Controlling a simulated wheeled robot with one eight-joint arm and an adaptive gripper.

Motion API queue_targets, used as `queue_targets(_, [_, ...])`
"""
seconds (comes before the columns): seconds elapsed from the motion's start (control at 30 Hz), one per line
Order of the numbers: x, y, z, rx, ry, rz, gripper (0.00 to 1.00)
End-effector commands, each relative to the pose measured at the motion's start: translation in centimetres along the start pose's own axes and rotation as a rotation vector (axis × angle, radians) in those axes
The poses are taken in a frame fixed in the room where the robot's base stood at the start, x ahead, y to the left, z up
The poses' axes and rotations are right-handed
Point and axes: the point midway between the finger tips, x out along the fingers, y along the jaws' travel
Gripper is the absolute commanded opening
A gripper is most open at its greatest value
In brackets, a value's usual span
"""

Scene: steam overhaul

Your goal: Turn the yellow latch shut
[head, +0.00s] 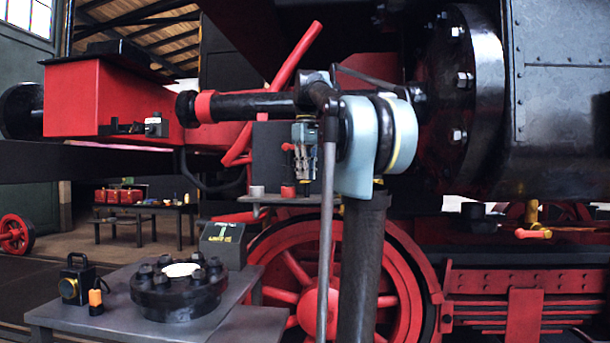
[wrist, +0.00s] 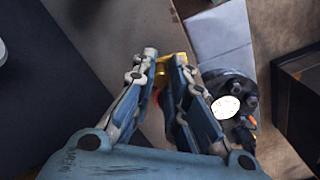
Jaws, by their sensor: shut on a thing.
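My gripper (head: 304,160) points down in front of a dark upright panel, above a small grey shelf. In the wrist view, its two fingers (wrist: 166,62) are closed around a yellow part, which I take to be the yellow latch (wrist: 173,66). The fingers partly cover the latch, so its exact angle cannot be told. In the head view only a small yellow bit shows faintly below the fingertips.
A small red object (head: 288,191) stands on the shelf beside my fingers. A red wheel (head: 285,300) stands behind.

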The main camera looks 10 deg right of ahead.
Motion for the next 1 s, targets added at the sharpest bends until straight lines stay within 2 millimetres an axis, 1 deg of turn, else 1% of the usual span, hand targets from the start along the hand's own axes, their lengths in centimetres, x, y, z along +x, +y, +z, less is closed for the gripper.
queue_targets(0.27, [-0.06,0.08,-0.27,0.155,0.003,0.003,0.00])
queue_targets(0.7, [-0.07,0.07,-0.76,0.546,0.005,0.003,0.00])
queue_targets(1.0, [-0.07,0.13,-1.00,0.751,0.007,0.003,0.00])
